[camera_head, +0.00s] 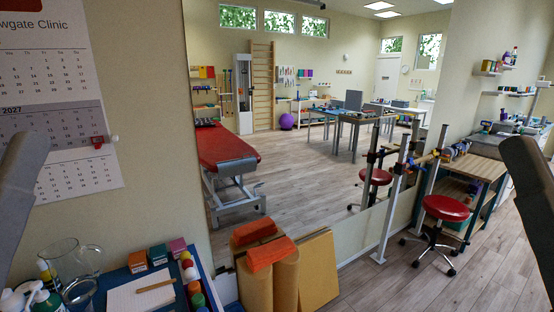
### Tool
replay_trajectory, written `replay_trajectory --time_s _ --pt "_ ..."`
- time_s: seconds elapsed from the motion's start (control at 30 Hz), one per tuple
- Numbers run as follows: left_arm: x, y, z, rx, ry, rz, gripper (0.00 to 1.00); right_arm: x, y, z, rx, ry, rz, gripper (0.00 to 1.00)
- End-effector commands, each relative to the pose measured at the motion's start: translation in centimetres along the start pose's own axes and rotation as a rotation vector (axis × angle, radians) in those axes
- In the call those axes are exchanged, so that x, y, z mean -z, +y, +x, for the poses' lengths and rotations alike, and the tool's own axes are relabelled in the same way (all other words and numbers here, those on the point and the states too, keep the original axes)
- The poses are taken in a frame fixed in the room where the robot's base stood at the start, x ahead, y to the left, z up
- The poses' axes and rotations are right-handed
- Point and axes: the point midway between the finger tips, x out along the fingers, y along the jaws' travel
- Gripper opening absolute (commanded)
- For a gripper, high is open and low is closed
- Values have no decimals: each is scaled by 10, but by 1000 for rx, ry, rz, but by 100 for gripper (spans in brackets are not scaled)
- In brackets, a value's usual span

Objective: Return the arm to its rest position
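A dark grey link of my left arm (20,185) comes in at the left edge, in front of the wall calendar. A dark grey link of my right arm (530,195) shows at the right edge. Neither arm's fingertips are in view, so I cannot see whether either gripper holds anything.
A blue tray (203,265) at lower left carries a notepad (140,294), small boxes and coloured pots; a glass jug (72,262) stands beside it. Rolled mats (270,275) lean by the large mirror (300,190). A red stool (446,208) stands near a wooden workbench (475,168). The floor at lower right is clear.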

Motion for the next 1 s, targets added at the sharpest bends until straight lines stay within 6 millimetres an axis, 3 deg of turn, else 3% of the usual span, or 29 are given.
replay_trajectory --time_s 0.07,0.27,0.7,0.83,1.0 --pt "24 1 31 -2 -14 50 55 26 0 30 0 -3 0 50" --pt "74 4 89 -3 -16 46 55 81 0 87 0 1 0 50" --pt "213 10 246 -3 -16 43 55 223 1 241 0 0 0 50" --pt "240 11 276 -3 -17 43 55 250 1 271 0 1 0 50" --pt "250 11 287 -3 -17 43 55 260 1 282 0 0 0 50"
